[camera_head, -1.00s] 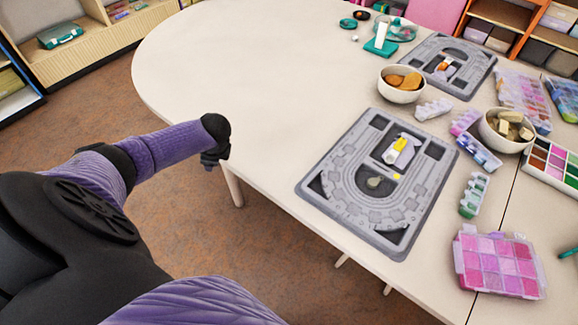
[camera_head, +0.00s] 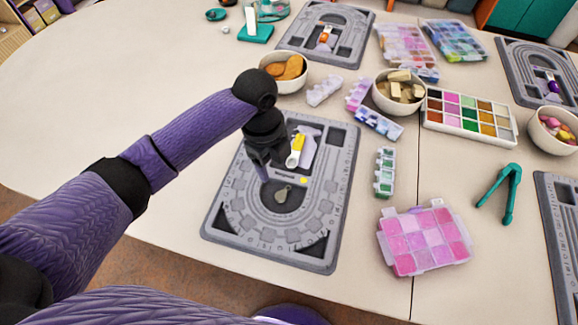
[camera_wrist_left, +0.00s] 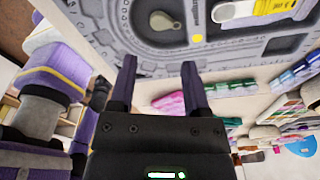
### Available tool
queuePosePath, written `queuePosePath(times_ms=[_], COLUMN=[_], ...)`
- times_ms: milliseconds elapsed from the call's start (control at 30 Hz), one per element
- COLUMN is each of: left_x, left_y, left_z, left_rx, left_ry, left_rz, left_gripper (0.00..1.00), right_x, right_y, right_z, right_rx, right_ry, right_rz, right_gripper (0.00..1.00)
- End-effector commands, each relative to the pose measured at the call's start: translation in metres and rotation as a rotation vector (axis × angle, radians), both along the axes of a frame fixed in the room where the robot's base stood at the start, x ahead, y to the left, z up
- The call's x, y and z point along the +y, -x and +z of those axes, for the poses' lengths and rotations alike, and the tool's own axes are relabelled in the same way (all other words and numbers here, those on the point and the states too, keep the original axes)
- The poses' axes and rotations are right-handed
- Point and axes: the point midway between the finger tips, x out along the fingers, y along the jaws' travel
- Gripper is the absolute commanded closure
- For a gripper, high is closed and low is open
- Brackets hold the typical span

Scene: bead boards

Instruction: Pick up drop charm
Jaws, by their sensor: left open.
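The drop charm (camera_head: 282,195) is a small grey-green teardrop lying on the grey bead board (camera_head: 322,235), inside its U-shaped track. It also shows in the left wrist view (camera_wrist_left: 163,21), near the top. My left gripper (camera_head: 262,176) hangs over the left part of the board, left of the charm and apart from it. In the left wrist view its two fingers (camera_wrist_left: 157,84) are spread with nothing between them. A small yellow piece (camera_head: 304,180) lies near the charm, and a yellow-and-lilac item (camera_head: 297,150) lies above it. My right gripper is not seen.
Behind the board stand a bowl of orange pieces (camera_head: 292,86) and a bowl of pale blocks (camera_head: 381,104). A pink bead case (camera_head: 424,241), a small green-bead box (camera_head: 385,172) and teal tweezers (camera_head: 508,188) lie to the right. The table's left part is clear.

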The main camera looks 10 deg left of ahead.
Motion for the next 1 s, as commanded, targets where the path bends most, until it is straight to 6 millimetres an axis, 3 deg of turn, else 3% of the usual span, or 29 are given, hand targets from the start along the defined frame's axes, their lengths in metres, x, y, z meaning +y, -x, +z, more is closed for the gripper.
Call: queuePosePath(times_ms=[167,400,600,833,1000], left_x=[-0.003,-0.009,-0.015,-0.016,-0.016], left_y=[0.001,0.005,0.010,0.009,0.009], left_z=[-0.013,-0.058,-0.097,-0.098,-0.098], left_rx=[0.003,0.004,0.005,0.000,0.000], left_ry=[0.003,0.004,0.002,0.001,0.001], left_rz=[-0.001,0.000,0.001,0.000,0.000], left_gripper=[0.39,0.39,0.39,0.39,0.73], right_x=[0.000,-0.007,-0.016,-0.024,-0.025], right_y=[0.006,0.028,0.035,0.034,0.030], right_z=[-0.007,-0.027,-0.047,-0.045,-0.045], right_rx=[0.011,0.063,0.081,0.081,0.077], right_ry=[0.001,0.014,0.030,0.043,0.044], right_rz=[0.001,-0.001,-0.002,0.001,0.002], right_gripper=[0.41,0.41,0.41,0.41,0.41])
